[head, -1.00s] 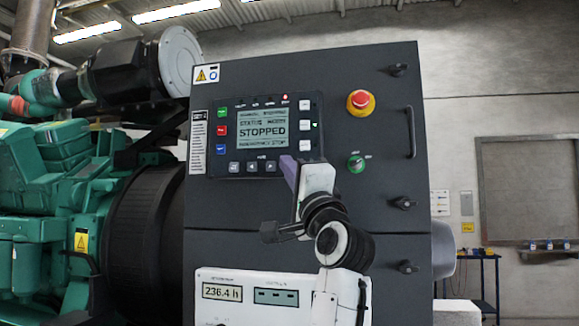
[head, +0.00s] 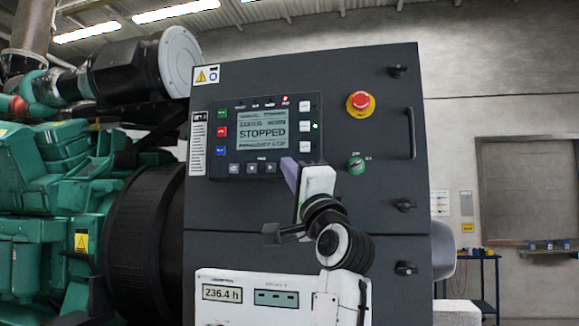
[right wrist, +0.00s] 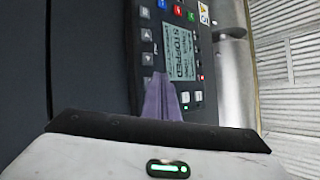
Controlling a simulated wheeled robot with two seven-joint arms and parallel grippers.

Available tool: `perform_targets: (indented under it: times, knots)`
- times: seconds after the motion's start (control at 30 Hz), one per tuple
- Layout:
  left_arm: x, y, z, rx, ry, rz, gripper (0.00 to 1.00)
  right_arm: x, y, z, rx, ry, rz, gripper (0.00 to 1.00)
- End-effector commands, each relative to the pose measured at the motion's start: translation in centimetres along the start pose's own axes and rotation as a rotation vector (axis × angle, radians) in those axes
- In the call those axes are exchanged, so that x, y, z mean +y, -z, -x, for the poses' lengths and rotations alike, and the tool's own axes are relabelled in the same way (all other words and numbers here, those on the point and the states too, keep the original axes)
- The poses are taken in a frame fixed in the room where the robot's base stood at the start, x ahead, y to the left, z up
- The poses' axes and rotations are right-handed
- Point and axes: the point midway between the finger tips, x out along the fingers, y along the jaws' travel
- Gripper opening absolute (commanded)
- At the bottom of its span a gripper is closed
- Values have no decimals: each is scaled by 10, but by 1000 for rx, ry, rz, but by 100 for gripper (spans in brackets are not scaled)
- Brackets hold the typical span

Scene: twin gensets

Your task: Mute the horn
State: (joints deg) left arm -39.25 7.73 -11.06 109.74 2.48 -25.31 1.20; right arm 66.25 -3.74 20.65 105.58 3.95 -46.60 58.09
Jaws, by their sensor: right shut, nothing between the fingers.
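The black control panel (head: 265,138) is on the dark grey cabinet, with a screen (head: 262,133) reading STOPPED. Small buttons run along its left side, right side and bottom row (head: 252,169). I cannot read which one mutes the horn. My right gripper (head: 287,163) is shut and empty, its purple fingers at the panel's lower right corner, covering the right end of the bottom row. In the right wrist view the fingers (right wrist: 160,86) overlap the panel beside the screen (right wrist: 181,52); I cannot tell whether they touch it. My left gripper is not in view.
A door handle (head: 411,132) stands out at the cabinet's right edge. A white box with a meter reading 236.4 h (head: 222,293) is below.

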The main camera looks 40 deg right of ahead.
Motion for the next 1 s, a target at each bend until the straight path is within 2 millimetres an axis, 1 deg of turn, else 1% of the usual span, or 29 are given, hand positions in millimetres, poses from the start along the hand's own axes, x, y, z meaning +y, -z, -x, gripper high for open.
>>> perform_targets:
  times: [1.0]
  knots:
    - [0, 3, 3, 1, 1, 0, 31, 5, 5, -7, -1, -1, 1, 0]
